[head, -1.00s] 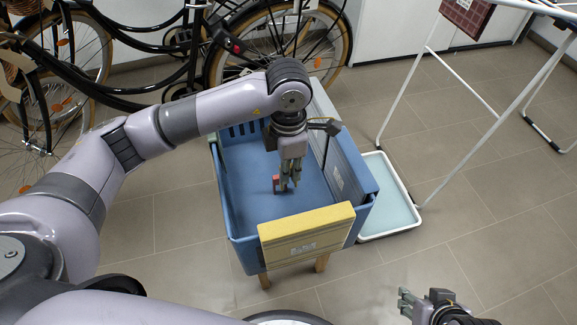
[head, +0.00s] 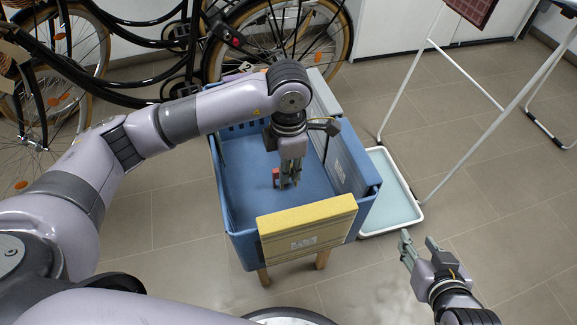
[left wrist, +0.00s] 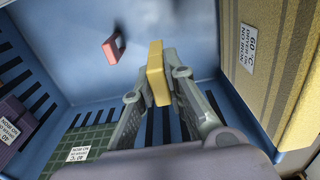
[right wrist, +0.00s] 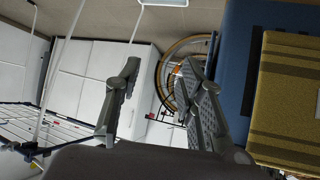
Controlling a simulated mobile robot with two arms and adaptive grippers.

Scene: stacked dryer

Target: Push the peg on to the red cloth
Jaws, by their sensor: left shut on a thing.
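My left gripper (head: 290,180) reaches down into the blue basket (head: 236,218). In the left wrist view it is shut on a yellow peg (left wrist: 157,72), held between its fingertips. A red peg (left wrist: 113,48) lies apart from the gripper on the basket floor; it also shows in the head view (head: 275,177). A dark red cloth (head: 473,9) hangs on the white drying rack (head: 470,120) at the upper right, partly cut off by the frame. My right gripper (head: 418,242) is open and empty, right of the basket; its spread fingers show in the right wrist view (right wrist: 160,75).
A yellow cloth (head: 308,222) hangs over the basket's near rim. Green checked (left wrist: 88,146) and purple (left wrist: 14,126) cloths show at its side. A white tray (head: 394,205) lies on the floor. Bicycles (head: 275,45) stand behind. Floor at right front is clear.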

